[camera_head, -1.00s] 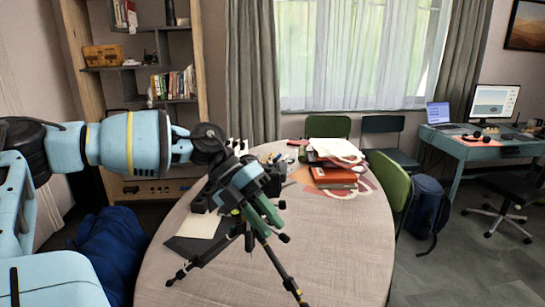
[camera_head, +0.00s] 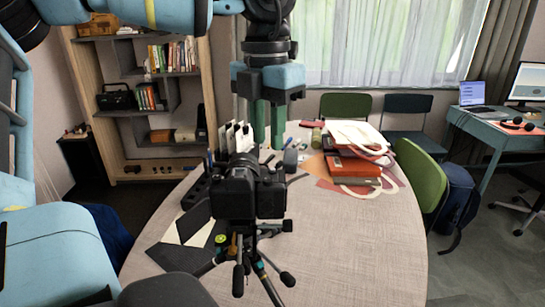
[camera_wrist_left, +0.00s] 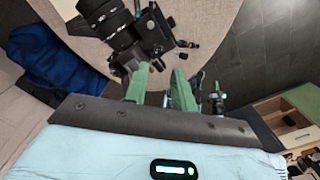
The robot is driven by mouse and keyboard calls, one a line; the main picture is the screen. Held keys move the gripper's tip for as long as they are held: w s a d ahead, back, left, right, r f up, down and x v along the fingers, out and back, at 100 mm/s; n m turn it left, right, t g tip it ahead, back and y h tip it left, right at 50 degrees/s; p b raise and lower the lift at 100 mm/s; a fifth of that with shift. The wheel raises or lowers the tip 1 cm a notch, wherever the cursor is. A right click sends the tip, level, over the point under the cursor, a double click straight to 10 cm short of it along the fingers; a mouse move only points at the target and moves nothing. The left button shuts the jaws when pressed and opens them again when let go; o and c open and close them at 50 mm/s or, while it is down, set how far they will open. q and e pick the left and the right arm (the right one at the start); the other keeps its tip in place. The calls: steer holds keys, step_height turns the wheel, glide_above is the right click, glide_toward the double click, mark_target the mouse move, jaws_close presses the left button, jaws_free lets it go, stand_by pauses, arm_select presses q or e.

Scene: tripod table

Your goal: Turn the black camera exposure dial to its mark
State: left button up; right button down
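The black camera (camera_head: 232,190) stands on a black tripod (camera_head: 246,250) at the near side of the round table. It also shows in the left wrist view (camera_wrist_left: 118,28), at the top left. Its exposure dial is too small and dark to make out, so its setting cannot be read. My left gripper (camera_head: 269,144) points down, its green fingers partly behind the camera in the head view. In the left wrist view the two fingers (camera_wrist_left: 160,74) are apart with nothing seen between them. My right gripper is not in view.
On the round table (camera_head: 350,245), white cards (camera_head: 232,135) stand behind the camera and red books (camera_head: 355,165) lie to the right. A green chair (camera_head: 418,175) is at the right edge. The table's right front is clear.

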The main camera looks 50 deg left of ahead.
mark_target(268, 179)
arm_select(q)
steer(key=shift+r, duration=0.2)
steer(key=shift+s+r, duration=0.1)
steer(key=shift+s+d+f, duration=0.1)
steer(key=shift+f, duration=3.85)
jaws_close()
